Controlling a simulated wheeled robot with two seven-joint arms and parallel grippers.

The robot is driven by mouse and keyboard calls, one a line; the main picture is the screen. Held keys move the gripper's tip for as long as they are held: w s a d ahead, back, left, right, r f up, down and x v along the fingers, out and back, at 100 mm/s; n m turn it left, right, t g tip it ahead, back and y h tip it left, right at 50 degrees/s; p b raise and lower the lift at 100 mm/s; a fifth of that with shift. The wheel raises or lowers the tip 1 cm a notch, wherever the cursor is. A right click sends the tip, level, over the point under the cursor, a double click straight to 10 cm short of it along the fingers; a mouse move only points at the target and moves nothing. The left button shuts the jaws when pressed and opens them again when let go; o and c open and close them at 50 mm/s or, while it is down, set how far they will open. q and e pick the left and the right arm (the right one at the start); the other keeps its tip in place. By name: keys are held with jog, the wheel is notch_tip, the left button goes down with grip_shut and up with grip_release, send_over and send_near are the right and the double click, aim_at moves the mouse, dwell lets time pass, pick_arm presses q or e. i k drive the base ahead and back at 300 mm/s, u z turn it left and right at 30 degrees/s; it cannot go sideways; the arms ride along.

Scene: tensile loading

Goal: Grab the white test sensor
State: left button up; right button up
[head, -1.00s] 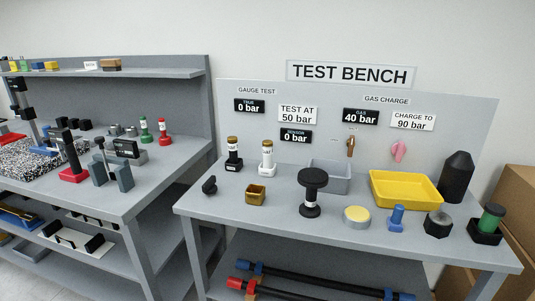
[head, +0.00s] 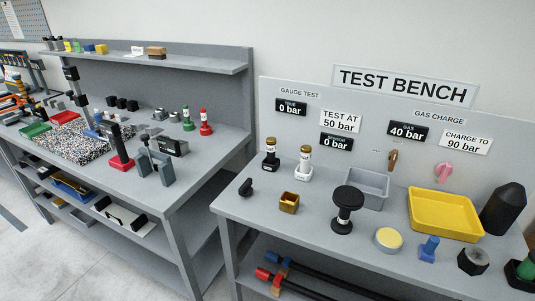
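The white test sensor (head: 304,163) stands upright on the test bench, with a white base and body and a brass-coloured top. A similar black sensor (head: 270,155) stands just to its left. Neither of my grippers shows in the head view, so I cannot see whether they are open or shut.
The test bench top (head: 255,219) also holds a small brass box (head: 289,202), a black round-topped stand (head: 347,207), a grey bin (head: 367,186) and a yellow tray (head: 446,213). A second workbench (head: 190,184) with tools stands to the left, with a gap between.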

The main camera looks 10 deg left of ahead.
aim_at(305, 153)
jog(key=u, duration=0.65)
jog(key=i, duration=0.8)
jog(key=u, duration=0.3)
